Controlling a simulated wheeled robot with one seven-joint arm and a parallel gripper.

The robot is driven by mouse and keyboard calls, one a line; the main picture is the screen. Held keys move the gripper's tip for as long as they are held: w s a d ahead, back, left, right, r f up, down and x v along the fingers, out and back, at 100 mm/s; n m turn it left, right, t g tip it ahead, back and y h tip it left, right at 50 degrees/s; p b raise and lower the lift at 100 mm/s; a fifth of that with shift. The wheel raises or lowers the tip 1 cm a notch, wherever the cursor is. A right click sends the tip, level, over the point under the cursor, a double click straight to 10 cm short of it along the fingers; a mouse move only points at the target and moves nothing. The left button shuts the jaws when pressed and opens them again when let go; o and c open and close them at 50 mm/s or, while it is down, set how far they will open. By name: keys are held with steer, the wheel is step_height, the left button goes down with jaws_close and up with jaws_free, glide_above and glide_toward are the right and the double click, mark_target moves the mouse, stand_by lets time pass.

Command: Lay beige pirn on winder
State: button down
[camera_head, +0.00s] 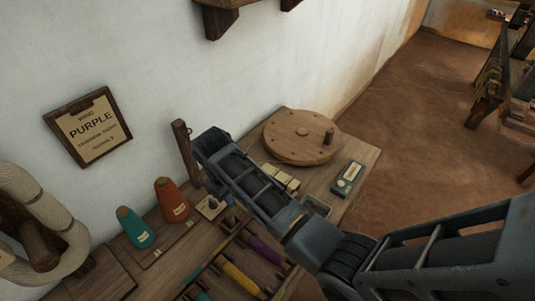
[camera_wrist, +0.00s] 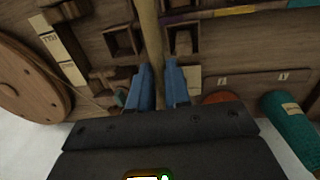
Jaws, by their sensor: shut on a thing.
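My gripper (camera_wrist: 157,78) has its two blue fingers shut on a slim beige rod, the beige pirn (camera_wrist: 150,28), in the wrist view. The pirn runs from between the fingers to the top edge, above the wooden bench; its far end is out of view. In the head view my arm hides the gripper and pirn. The winder, with its round wooden wheel and peg (camera_head: 302,136), is on the bench to the right of my wrist. The wheel also shows at the left in the wrist view (camera_wrist: 28,82). Small square wooden sockets (camera_wrist: 122,40) lie below the pirn.
A teal cone (camera_head: 137,229) and an orange cone (camera_head: 171,200) stand left of my arm. A rack holds yellow (camera_head: 241,278) and purple (camera_head: 264,249) pirns. A wooden post (camera_head: 186,152) rises beside my wrist. A grey-green box (camera_head: 348,177) lies near the bench's right edge.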

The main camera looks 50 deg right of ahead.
steer(key=d+r+h+p, duration=0.2)
steer(key=d, duration=1.3)
steer(key=shift+s+f+b, duration=0.15)
steer(key=shift+f+b, duration=2.85)
steer(key=shift+f, duration=1.3)
steer(key=c, duration=0.7)
jaws_free()
